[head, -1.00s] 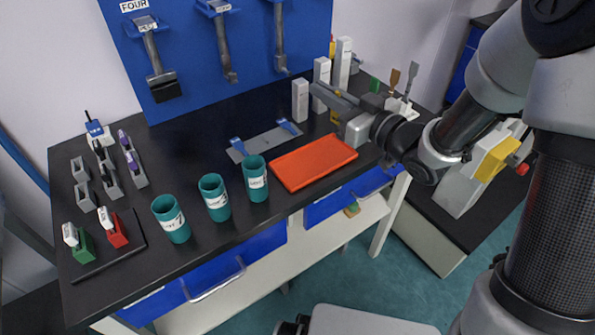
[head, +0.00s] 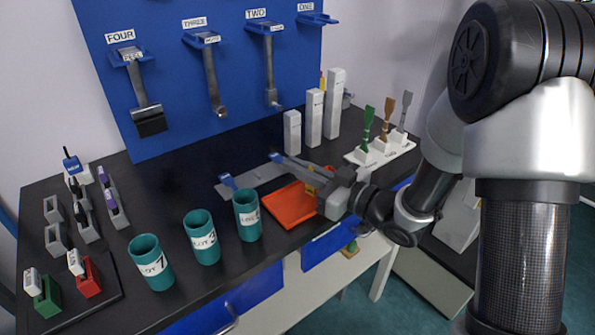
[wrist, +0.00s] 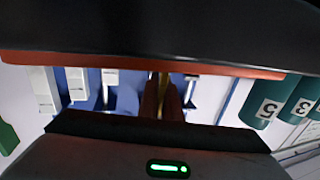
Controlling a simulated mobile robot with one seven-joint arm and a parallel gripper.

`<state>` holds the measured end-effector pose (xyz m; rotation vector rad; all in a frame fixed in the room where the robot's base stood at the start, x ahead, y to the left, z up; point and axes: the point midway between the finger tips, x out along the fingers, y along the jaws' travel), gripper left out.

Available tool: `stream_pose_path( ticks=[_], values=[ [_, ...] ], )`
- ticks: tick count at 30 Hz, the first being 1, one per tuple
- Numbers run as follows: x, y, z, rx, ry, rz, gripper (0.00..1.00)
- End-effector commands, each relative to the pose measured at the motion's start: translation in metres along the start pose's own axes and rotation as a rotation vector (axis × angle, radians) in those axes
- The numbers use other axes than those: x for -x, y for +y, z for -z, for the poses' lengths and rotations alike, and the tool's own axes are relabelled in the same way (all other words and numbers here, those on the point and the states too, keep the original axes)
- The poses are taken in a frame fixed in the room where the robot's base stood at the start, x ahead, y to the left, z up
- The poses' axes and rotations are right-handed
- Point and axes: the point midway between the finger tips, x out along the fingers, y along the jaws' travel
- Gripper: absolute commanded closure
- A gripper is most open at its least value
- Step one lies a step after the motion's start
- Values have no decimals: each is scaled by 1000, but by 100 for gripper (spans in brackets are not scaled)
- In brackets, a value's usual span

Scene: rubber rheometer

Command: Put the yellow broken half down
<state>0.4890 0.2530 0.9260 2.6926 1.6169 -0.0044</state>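My gripper (head: 312,176) is over the orange tray (head: 283,209), its fingers pointing left and away. A small yellow piece, the yellow broken half (head: 311,189), shows between the fingers, which look shut on it. The fingers partly cover it, and I cannot tell whether it touches the tray. In the wrist view a narrow yellow-brown shape shows between the dark gripper parts, too shadowed to read well.
Teal cups (head: 202,237) stand left of the tray. A grey plate with blue clips (head: 252,181) lies behind it, with white blocks (head: 314,117) beyond. A white rack with colored tools (head: 380,153) is at the right. Free black bench lies left of the plate.

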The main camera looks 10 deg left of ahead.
Motion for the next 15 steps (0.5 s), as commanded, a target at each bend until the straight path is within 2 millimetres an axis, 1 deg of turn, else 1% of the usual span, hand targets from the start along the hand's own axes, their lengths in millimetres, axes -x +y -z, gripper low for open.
stream_pose_path(
  ticks=[7, 11, 12, 14, 15],
  values=[
    [0, 0, -1, 2, 1, -1, 100],
    [0, 0, -6, 2, 1, -1, 100],
    [0, 0, -4, 2, 1, -1, 91],
    [0, 0, -4, 2, 1, -1, 80],
    [0, 0, -4, 2, 1, -1, 77]
  ],
)
